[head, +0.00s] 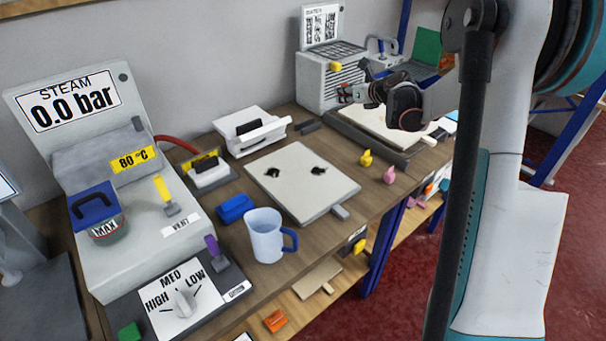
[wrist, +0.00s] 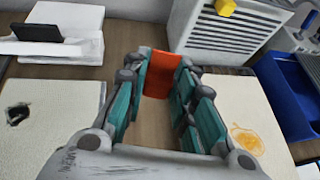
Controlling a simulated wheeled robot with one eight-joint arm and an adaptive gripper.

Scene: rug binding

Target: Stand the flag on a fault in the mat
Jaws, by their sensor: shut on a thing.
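My gripper (head: 352,93) is at the back right of the bench in the head view. In the wrist view my gripper (wrist: 160,85) is shut on an orange piece, taken as the flag (wrist: 160,72), held at the fingertips. The flag is not clear in the head view. A pale mat (head: 285,200) with two dark, ragged holes lies mid-bench; its edge with one hole also shows in the wrist view (wrist: 65,125). A second pale mat (head: 385,120) lies at the right; in the wrist view this mat (wrist: 225,95) has an orange stain. My gripper is above the gap between them.
A grey slatted unit (head: 325,82) stands at the back. A white tray (head: 250,132) is behind the holed mat. A blue mug (head: 263,236), a yellow peg (head: 366,158) and a pink peg (head: 389,175) stand near the front. A blue bin (wrist: 290,95) is at the right.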

